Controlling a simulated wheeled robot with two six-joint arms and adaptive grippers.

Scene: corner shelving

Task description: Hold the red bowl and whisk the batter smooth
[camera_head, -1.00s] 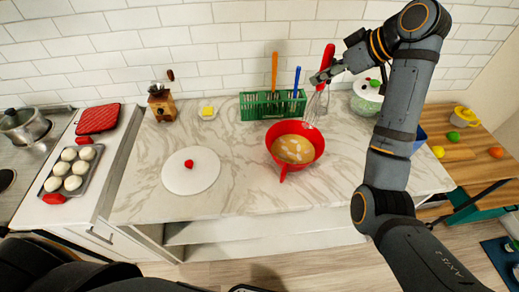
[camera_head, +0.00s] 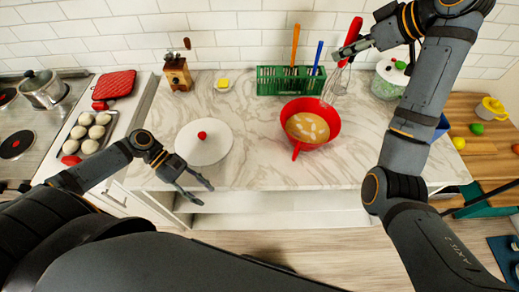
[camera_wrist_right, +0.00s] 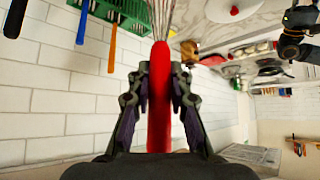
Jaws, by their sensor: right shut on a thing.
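The red bowl (camera_head: 332,124) stands on the marble counter, with tan batter (camera_head: 307,127) showing pale lumps inside. Its red handle points toward me. My right gripper (camera_head: 349,51) is shut on the red handle of the whisk (camera_head: 350,38). The whisk's wires (camera_head: 336,86) hang down above the bowl's back right rim, apart from the batter. In the right wrist view the red whisk handle (camera_wrist_right: 160,100) is between the two fingers. My left gripper (camera_head: 195,190) is open and empty, at the counter's front edge, left of and in front of the bowl.
A white round lid with a red knob (camera_head: 204,150) lies left of the bowl. A green rack (camera_head: 275,82) with utensils stands behind it, and a lidded jar (camera_head: 388,82) to the right. A tray of buns (camera_head: 88,133) is at left. The counter right of the bowl is mostly clear.

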